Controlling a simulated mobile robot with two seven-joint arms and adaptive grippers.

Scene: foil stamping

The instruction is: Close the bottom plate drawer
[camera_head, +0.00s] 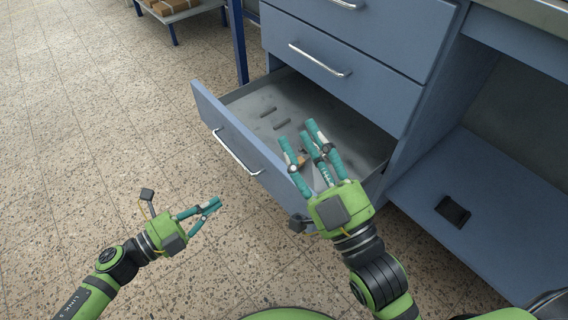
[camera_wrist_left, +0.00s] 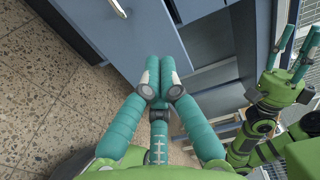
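The bottom plate drawer stands pulled out of the blue cabinet, with its blue front (camera_head: 225,127) and silver handle (camera_head: 237,152) facing left. A few small dark bars (camera_head: 268,112) lie on its grey floor. My left gripper (camera_head: 217,203) is left of and in front of the drawer front, apart from it, its teal fingers together and empty. In the left wrist view, its fingertips (camera_wrist_left: 160,62) meet beside a blue panel. My right gripper (camera_head: 300,135) is over the near side of the drawer, its fingers spread. It hides part of the drawer, and a small orange-brown patch shows between its fingers.
Closed drawers (camera_head: 340,40) with silver handles sit above the open one. A low blue shelf (camera_head: 490,215) with a small black object (camera_head: 453,210) is at the right. Boxes on a low rack (camera_head: 178,10) stand at the back. The speckled floor (camera_head: 100,130) at left is clear.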

